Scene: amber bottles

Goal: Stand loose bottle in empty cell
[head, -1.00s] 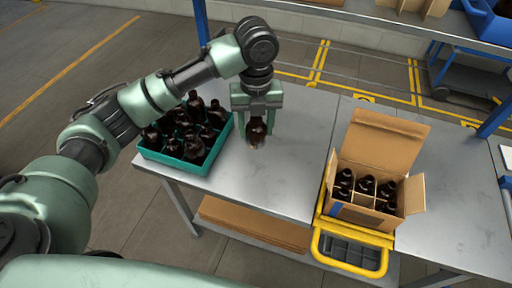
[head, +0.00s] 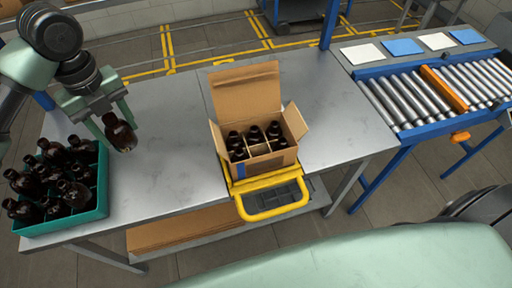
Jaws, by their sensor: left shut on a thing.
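My left gripper (head: 104,114) is shut on an amber bottle (head: 119,134), held over the metal table just right of the teal crate. The bottle hangs tilted, its pale base toward the lower right. The teal crate (head: 70,225) at the left holds several amber bottles. An open cardboard box (head: 270,167) with dividers stands in the middle and holds several amber bottles in its cells. One cell at its front right looks empty, though its inside is partly hidden. My right gripper is not in view.
The box sits at the table's front edge by a yellow-framed holder (head: 270,207). The metal table (head: 168,150) is bare between crate and box. A roller conveyor (head: 430,95) with an orange bar stands at the right. Flat cardboard (head: 185,230) lies on the lower shelf.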

